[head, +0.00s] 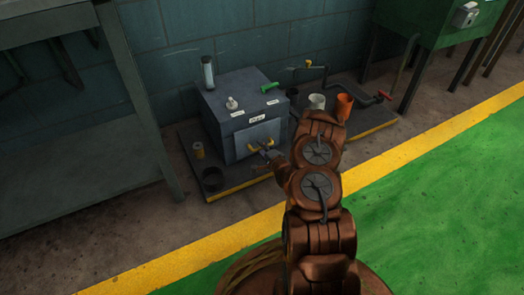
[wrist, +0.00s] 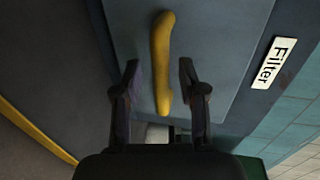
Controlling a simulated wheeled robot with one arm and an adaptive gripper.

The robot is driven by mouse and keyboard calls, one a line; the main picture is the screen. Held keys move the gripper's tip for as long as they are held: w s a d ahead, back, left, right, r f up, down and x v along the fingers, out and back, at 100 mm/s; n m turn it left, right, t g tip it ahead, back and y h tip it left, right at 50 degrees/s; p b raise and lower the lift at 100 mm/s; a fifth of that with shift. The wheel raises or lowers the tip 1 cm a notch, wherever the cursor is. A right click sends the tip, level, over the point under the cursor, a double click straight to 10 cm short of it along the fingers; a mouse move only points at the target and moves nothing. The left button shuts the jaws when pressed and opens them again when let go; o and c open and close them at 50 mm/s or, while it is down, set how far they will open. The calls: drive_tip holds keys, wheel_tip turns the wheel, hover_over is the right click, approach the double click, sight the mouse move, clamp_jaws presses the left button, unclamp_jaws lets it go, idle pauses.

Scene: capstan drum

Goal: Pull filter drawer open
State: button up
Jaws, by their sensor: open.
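The filter drawer has a grey front panel (head: 252,142) on a dark grey box (head: 242,110), and it looks closed. A yellow bar handle (wrist: 162,60) is mounted on the panel; in the head view the handle (head: 255,148) is partly covered by my gripper. A white "Filter" label (wrist: 274,62) sits beside the panel. My gripper (wrist: 158,72) is open in front of the drawer, with one finger on each side of the handle in the wrist view. Neither finger visibly touches it. I cannot tell how deep the fingertips reach around the bar.
The box stands on a low platform with a yellow edge (head: 232,188). A workbench (head: 75,110) stands left. Green floor (head: 430,200) in front is clear.

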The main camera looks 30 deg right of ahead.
drive_tip(key=shift+w, duration=0.3)
drive_tip(key=shift+c, duration=0.3)
clamp_jaws()
